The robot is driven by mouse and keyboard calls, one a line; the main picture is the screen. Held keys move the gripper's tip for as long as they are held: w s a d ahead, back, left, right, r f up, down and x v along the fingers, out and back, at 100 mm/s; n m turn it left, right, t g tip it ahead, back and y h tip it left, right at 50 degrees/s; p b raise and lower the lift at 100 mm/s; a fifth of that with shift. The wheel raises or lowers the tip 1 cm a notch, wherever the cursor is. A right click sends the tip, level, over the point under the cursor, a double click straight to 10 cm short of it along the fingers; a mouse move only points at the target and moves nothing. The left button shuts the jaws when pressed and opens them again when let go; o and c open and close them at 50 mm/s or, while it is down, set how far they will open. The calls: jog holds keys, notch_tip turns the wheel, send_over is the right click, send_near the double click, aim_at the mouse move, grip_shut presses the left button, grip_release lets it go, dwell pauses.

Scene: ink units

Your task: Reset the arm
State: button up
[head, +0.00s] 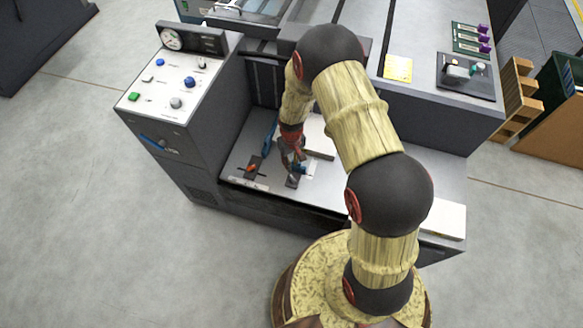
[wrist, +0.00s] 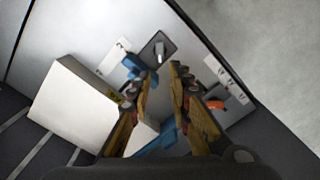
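My gripper (wrist: 158,92) is open in the wrist view, its two fingers spread with a gap between them. In the head view my gripper (head: 293,160) is low over the grey deck of the machine, partly hidden by my own arm. A small dark plate with a grey lever (wrist: 158,47) lies beyond the fingertips. A blue part (wrist: 134,67) is close by the left finger; I cannot tell if they touch. An orange-red part (wrist: 216,105) is beside the right finger. More blue (wrist: 160,139) shows between the fingers lower down.
A white block (wrist: 72,97) stands on the deck left of my gripper. The control box (head: 175,85) with knobs and a gauge rises at the left in the head view. The machine's upper housing (head: 440,110) is at the right, with a yellow note (head: 398,67). Open floor lies left.

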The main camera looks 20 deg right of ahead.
jog(key=shift+r, duration=0.55)
jog(key=s+g, duration=0.2)
jog(key=s, duration=0.4)
jog(key=s+r+t, duration=0.2)
jog(key=s+r, duration=0.3)
jog(key=r, duration=1)
jog(key=s+r+m+t, duration=0.1)
jog(key=s+r+t, duration=0.2)
jog(key=r, duration=1.3)
jog(key=s+r+m+t, duration=0.1)
jog(key=s+r+t, duration=0.1)
jog(key=s+r, duration=0.7)
notch_tip(320, 180, up, 7)
jog(key=shift+s+r+t, duration=0.15)
jog(key=shift+s+t, duration=0.1)
jog(key=shift+t, duration=0.05)
